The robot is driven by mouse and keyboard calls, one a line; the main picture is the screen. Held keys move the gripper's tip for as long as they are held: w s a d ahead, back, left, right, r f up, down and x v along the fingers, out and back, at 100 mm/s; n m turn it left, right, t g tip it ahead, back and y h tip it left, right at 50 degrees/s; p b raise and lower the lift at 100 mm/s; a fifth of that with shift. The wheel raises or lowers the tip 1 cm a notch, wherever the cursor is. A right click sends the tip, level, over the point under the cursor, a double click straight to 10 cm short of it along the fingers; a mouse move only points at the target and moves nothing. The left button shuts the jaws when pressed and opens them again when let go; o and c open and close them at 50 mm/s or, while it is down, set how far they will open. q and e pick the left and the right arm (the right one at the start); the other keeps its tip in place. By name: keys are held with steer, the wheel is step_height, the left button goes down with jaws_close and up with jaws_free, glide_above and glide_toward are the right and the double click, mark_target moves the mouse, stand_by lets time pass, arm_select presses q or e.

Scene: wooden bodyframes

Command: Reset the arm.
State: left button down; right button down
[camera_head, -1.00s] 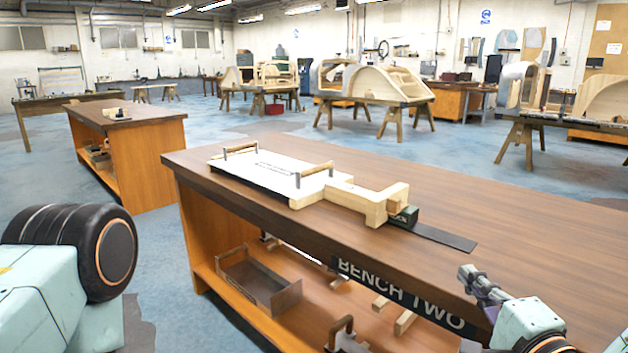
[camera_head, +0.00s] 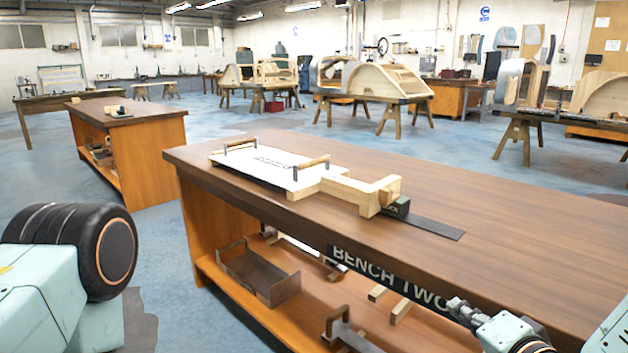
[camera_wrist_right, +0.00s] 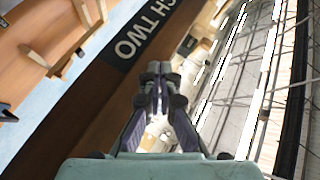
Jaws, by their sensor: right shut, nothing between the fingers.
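My right gripper (camera_head: 461,307) is at the lower right of the head view, in front of the bench's front edge near the "BENCH TWO" label (camera_head: 388,283). It is shut and empty. In the right wrist view its fingers (camera_wrist_right: 158,82) meet at the tips, with the dark label (camera_wrist_right: 133,42) beyond them. My left arm shows only as a dark rounded joint and pale link at the left; the left gripper is out of view.
The wooden bench (camera_head: 500,240) holds a white board (camera_head: 268,168) with two handles, a wooden block fixture (camera_head: 365,192) and a dark strip (camera_head: 432,227). A metal tray (camera_head: 258,275) sits on the lower shelf. Another bench (camera_head: 150,150) stands at left, with blue floor between.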

steer(key=s+a+f+n+g+h+p, duration=0.1)
steer(key=s+f+n+g+p, duration=0.1)
steer(key=s+f+n+g, duration=0.95)
steer(key=s+f+g+p, duration=0.1)
steer(key=s+f, duration=0.5)
steer(key=s, duration=0.3)
steer(key=s+f+m+g+h+p, duration=0.1)
steer(key=s+f+g, duration=0.1)
steer(key=s+f, duration=0.4)
steer(key=s, duration=0.4)
steer(key=shift+a, duration=0.2)
steer(key=shift+s+r, duration=0.1)
